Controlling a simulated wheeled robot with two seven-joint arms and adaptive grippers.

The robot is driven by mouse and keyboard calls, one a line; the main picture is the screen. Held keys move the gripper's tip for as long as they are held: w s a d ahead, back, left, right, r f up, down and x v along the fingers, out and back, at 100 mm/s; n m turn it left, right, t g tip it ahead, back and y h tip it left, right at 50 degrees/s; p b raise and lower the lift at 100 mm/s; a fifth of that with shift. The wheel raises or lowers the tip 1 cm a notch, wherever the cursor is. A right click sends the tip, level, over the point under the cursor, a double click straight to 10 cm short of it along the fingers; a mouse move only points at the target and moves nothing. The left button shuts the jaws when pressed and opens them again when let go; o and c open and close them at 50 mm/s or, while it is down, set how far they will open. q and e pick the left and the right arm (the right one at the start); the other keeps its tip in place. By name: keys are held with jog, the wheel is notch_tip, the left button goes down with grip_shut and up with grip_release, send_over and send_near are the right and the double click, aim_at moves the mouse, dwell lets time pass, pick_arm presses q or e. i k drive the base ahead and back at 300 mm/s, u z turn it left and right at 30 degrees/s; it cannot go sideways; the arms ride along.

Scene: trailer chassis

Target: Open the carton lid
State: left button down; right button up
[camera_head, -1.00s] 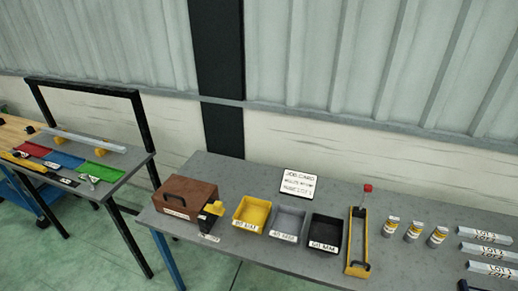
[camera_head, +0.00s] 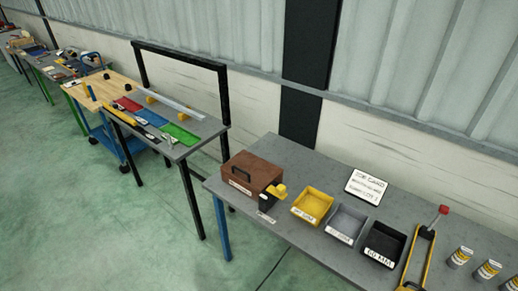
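A brown carton-like box (camera_head: 250,171) with a dark handle on its top stands at the left end of the grey workbench (camera_head: 300,157). Its top looks closed. A pale label is on its front face. A small black and yellow item (camera_head: 273,194) stands against its right side. Neither of my grippers shows in the head view, so I cannot see where they are relative to the box.
Yellow (camera_head: 312,206), grey (camera_head: 346,225) and black (camera_head: 383,244) bins stand right of the box, with a job card (camera_head: 366,186) behind. Another table (camera_head: 181,149) with coloured trays stands to the left, across a gap. Green floor (camera_head: 90,220) is open at front left.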

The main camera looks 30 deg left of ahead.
aim_at(254, 171)
jog(key=u, duration=1.1)
jog(key=k, duration=0.1)
jog(key=u, duration=0.05)
